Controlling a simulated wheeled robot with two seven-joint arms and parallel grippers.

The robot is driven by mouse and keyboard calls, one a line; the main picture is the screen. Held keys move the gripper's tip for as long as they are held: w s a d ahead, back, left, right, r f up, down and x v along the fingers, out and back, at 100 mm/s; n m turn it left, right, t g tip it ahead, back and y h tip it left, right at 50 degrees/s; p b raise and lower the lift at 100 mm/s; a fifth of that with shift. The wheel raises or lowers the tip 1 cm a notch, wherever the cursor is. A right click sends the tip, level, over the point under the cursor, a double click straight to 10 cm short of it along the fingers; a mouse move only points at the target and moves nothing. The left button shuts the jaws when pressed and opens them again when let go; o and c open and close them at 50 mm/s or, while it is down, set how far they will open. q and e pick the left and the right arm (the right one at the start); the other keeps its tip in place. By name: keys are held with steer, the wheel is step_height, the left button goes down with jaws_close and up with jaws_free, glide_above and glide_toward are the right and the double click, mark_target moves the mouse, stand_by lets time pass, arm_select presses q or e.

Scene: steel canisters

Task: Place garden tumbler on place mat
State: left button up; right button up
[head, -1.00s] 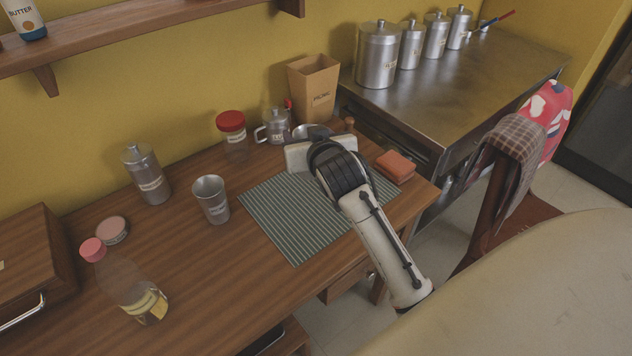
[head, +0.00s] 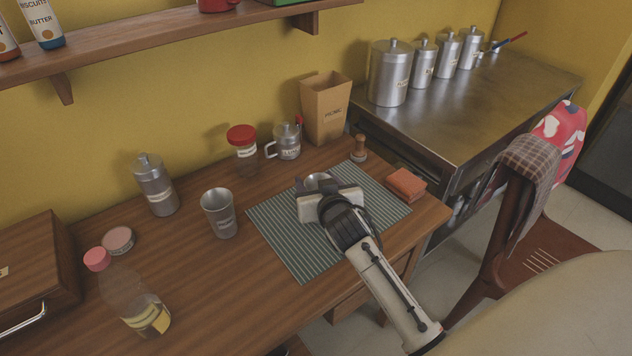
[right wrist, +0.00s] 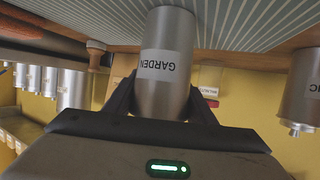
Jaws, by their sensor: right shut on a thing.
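The garden tumbler (right wrist: 167,75), a steel cup with a "GARDEN" label, is held between the fingers of my right gripper (right wrist: 163,100). In the head view only its rim (head: 318,180) shows, behind my right gripper (head: 328,193). The striped grey-green place mat (head: 284,238) lies on the table beneath them. It also shows along the top of the inverted right wrist view (right wrist: 250,20). The tumbler is upright over the mat's back part; I cannot tell whether its base touches it. My left gripper is out of view.
Another steel tumbler (head: 221,215) stands left of the mat. A red-lidded jar (head: 245,157), a handled steel pot (head: 287,142) and a wooden peg (head: 359,150) stand behind it. An orange-brown block (head: 405,184) lies at its right. The mat's front left is clear.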

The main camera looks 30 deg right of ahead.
steer(key=shift+f, duration=0.2)
steer(key=o, duration=1.1)
steer(key=shift+o, duration=0.2)
steer(key=shift+r, duration=0.1)
steer(key=shift+r, duration=0.25)
steer(key=v, duration=0.7)
steer(key=shift+s+p, duration=0.2)
steer(key=shift+p, duration=0.1)
